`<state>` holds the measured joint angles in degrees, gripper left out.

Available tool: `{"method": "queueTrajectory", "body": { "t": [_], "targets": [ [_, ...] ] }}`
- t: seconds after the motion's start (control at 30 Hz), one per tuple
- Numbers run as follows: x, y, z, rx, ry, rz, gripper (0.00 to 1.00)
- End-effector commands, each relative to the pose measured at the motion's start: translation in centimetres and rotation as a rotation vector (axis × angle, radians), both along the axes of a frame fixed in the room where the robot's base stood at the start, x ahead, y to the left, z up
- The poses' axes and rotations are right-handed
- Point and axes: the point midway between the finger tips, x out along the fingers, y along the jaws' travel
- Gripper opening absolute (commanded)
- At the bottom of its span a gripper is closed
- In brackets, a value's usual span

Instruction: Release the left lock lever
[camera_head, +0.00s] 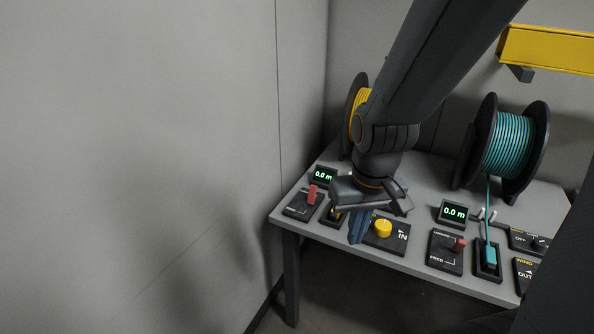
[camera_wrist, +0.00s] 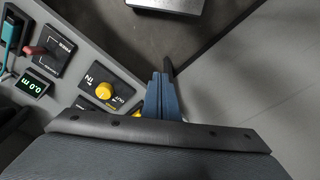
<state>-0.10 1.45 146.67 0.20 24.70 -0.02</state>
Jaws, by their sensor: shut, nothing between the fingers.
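The left lock lever (camera_head: 312,193) is a red handle on a small dark panel at the left end of the bench, standing roughly upright. It does not show in the wrist view. My gripper (camera_head: 356,229) is shut and empty, pointing down to the right of that lever and just left of the yellow knob, apart from the lever. Its blue-grey fingers also show together in the wrist view (camera_wrist: 160,88). The right lock lever (camera_head: 459,245) is red and leans to the right on a panel marked LOCKED and FREE. It shows in the wrist view too (camera_wrist: 37,50).
A yellow knob (camera_head: 383,228) on a winding panel is close beside my fingers. Two 0.0 m displays, the left (camera_head: 323,177) and the right (camera_head: 454,212), stand behind the levers. A yellow spool (camera_head: 360,104) and a teal spool (camera_head: 507,143) stand at the back. A wall is on the left.

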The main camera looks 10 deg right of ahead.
Motion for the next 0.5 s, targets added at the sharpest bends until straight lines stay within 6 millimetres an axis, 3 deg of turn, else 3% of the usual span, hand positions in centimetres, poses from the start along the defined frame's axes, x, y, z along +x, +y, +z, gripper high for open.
{"method": "queueTrajectory", "body": {
  "t": [0.37,0.5],
  "targets": [
    [0.2,0.0,0.0,0.000,0.001,-0.003,0.00],
    [3.3,0.0,0.2,0.005,0.009,-0.039,0.00]
  ]
}}
